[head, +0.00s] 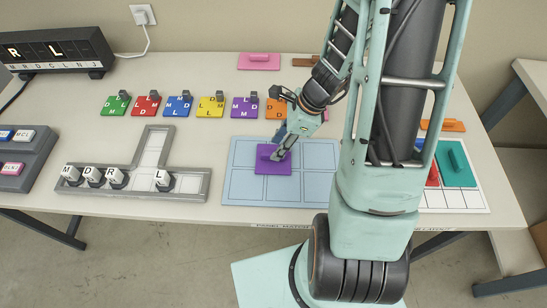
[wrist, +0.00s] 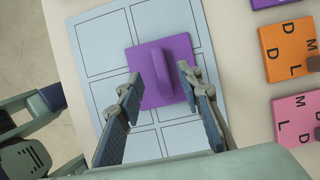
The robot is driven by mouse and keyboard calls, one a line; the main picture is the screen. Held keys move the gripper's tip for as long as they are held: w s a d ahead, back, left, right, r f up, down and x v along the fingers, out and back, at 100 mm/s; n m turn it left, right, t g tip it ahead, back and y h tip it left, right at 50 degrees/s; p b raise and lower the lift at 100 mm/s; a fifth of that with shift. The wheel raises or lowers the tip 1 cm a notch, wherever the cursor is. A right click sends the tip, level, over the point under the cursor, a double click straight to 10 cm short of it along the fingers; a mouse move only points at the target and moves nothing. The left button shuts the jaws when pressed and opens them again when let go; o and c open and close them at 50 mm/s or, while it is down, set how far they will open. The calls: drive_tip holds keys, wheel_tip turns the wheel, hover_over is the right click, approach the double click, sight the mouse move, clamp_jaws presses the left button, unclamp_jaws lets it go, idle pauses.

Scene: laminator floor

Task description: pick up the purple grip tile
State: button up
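The purple grip tile (head: 266,166), a flat square with a raised bar handle, lies on the pale blue gridded mat (head: 232,188), in its upper middle. It also shows in the wrist view (wrist: 147,97). My gripper (head: 280,153) is over the tile, close to its handle. In the wrist view my gripper (wrist: 161,83) is open, with one finger on each side of the handle and nothing held. I cannot tell whether the fingers touch the tile.
A grey T-shaped tray (head: 195,196) with lettered pieces is to the left. A teal grip tile (head: 455,163) lies at right, beyond my arm. A pink grip tile (head: 259,62) lies at the back.

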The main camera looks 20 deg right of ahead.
drive_tip(key=x, duration=0.3)
drive_tip(key=shift+d+f, duration=0.2)
drive_tip(key=shift+f, duration=0.05)
clamp_jaws()
